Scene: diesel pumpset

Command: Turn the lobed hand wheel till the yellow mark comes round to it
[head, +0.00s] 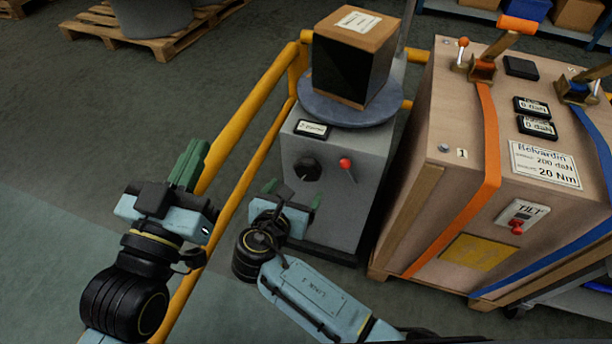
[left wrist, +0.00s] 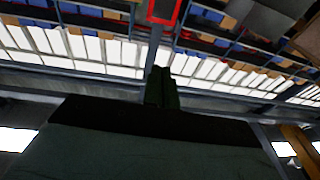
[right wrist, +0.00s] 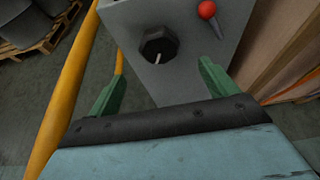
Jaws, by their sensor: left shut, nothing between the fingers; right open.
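The lobed hand wheel (head: 307,169) is a black knob on the sloping face of a grey cabinet (head: 338,222). In the right wrist view the hand wheel (right wrist: 158,45) has several lobes and a short pale line at its middle. I cannot make out a yellow mark. My right gripper (head: 292,196) is open in front of the wheel. In the right wrist view its green fingers (right wrist: 160,72) are spread wide, below and to either side of the wheel, with nothing between them. My left gripper (head: 190,163) is shut and empty, raised left of the cabinet.
A red-knobbed lever (head: 346,165) stands right of the wheel. A carton (head: 352,60) sits on a round plate (head: 322,108) atop the cabinet. A yellow rail (head: 245,115) runs along its left side. A strapped wooden crate (head: 412,205) stands close on the right.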

